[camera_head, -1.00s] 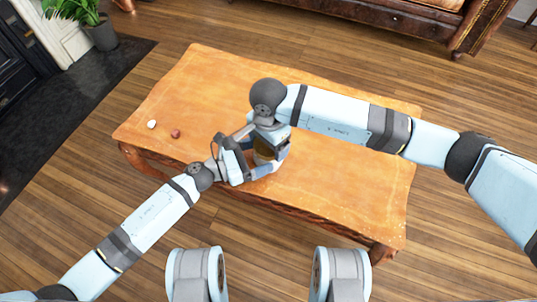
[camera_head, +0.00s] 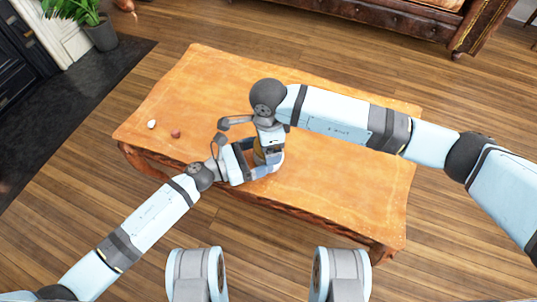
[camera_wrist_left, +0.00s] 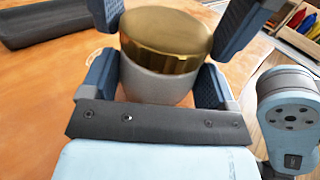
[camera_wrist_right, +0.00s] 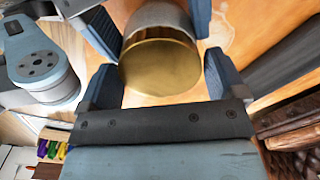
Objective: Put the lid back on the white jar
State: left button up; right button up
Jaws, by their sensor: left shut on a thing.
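The white jar (camera_wrist_left: 155,86) is upright between the fingers of my left gripper (camera_wrist_left: 155,82), which is shut on its body. The gold lid (camera_wrist_left: 165,32) sits at the top of the jar and looks slightly tilted in the left wrist view. Its flat gold top faces the right wrist camera (camera_wrist_right: 160,68). My right gripper (camera_wrist_right: 160,72) is above, with one finger on each side of the lid. I cannot tell whether those fingers press on the lid. In the head view my arms hide most of the jar; the seam under the lid is partly hidden.
The orange-brown wooden table (camera_head: 330,185) has bare room around the grippers. A small white object (camera_head: 151,124) and a small reddish object (camera_head: 176,133) lie near its left edge. A leather sofa (camera_head: 420,18) stands beyond the table, and a potted plant (camera_head: 100,35) at the far left.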

jog(key=shift+o, duration=0.5)
jog(key=shift+r, duration=2.3)
jog(key=r+n, duration=0.1)
jog(key=n, duration=0.1)
jog(key=shift+a+r+n, duration=0.25)
jog(key=shift+r+n, duration=0.7)
jog(key=shift+n, duration=0.45)
jog(key=shift+d+r+n, duration=0.25)
jog(key=shift+n, duration=0.45)
